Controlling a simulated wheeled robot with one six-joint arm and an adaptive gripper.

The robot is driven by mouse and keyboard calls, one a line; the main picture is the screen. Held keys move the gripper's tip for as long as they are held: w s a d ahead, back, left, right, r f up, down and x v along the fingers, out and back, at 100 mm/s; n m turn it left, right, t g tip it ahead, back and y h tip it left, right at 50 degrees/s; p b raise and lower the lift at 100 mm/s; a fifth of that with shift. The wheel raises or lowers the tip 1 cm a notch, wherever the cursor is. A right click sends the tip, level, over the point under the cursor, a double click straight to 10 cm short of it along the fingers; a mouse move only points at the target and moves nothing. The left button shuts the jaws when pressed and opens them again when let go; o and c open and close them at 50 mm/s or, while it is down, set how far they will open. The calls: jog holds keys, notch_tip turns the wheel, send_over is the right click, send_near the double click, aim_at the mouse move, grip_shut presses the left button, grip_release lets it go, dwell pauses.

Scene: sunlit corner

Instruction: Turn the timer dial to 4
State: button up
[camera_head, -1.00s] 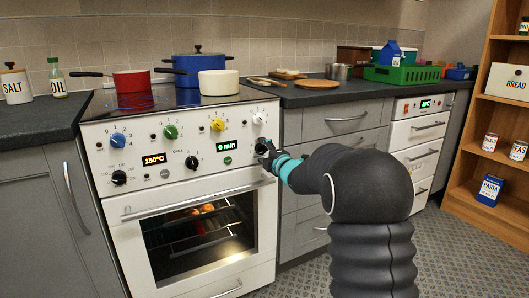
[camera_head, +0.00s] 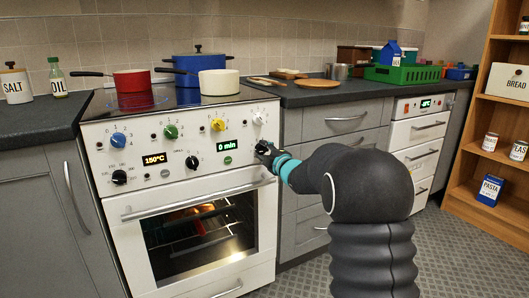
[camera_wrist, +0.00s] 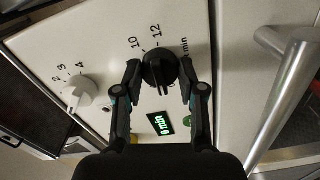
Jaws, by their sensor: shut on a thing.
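The timer dial (camera_wrist: 160,72) is a round black knob with a ridge on the white oven panel. In the wrist view, numbers 10 and 12 and the word min are printed near it; a 4 is not visible beside it. My gripper (camera_head: 264,150) is closed on the dial, with one finger on each side of it. In the head view the gripper mostly hides the dial. The green timer display (camera_head: 228,146) reads 0 min, and it also shows in the wrist view (camera_wrist: 160,123).
A white knob (camera_wrist: 78,94) with its own numbers sits beside the timer dial, above it in the head view (camera_head: 258,119). The oven door handle (camera_head: 199,198) runs below the panel. Pots (camera_head: 218,83) stand on the hob. Grey drawers (camera_head: 335,125) lie right of the oven.

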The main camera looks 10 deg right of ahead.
jog(key=m+p, duration=0.1)
jog(key=m, duration=0.3)
jog(key=shift+m, duration=0.4)
dwell(0.4)
jog(key=o, duration=1.1)
jog(key=shift+o, duration=0.2)
jog(key=v, duration=1.2)
